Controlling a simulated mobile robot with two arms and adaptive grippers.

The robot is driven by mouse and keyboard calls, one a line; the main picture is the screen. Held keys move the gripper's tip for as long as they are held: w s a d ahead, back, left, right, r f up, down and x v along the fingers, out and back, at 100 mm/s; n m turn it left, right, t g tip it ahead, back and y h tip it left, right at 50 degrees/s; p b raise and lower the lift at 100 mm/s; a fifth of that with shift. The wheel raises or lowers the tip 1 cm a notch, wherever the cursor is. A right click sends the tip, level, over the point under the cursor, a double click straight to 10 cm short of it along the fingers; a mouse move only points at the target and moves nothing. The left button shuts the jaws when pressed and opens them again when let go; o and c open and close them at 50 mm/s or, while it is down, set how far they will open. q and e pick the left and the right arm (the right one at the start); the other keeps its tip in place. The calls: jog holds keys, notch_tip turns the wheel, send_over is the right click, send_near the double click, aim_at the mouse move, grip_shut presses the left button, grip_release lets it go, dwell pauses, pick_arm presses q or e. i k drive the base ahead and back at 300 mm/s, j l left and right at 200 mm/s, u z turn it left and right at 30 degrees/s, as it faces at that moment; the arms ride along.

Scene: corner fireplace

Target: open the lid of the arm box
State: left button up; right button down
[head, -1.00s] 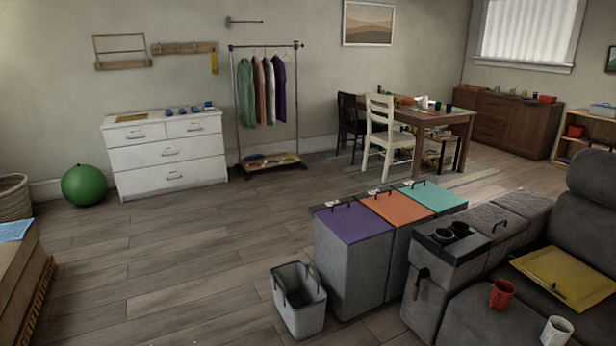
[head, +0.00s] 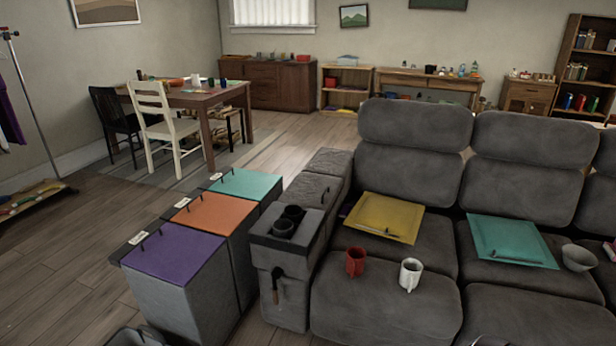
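The arm box is the grey left arm of the sofa, with a padded, quilted lid (head: 309,189) that lies shut. A thin dark handle (head: 325,196) stands on the lid near its right side. In front of the lid, a dark cup-holder top (head: 287,228) with two black cups sits on the arm's front section (head: 283,290). Neither of my grippers shows clearly in the head view.
Bins with purple (head: 172,250), orange (head: 217,216) and teal (head: 246,183) lids stand close left of the arm. Open floor lies at left.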

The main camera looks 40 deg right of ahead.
aim_at(318, 191)
jog(key=i+z, duration=0.25)
jog(key=z, duration=0.2)
jog(key=i+z, duration=0.25)
jog(key=z, duration=0.25)
jog(key=i+z, duration=0.25)
jog(key=z, duration=0.2)
jog(key=i+j+z, duration=0.2)
jog(key=z, duration=0.25)
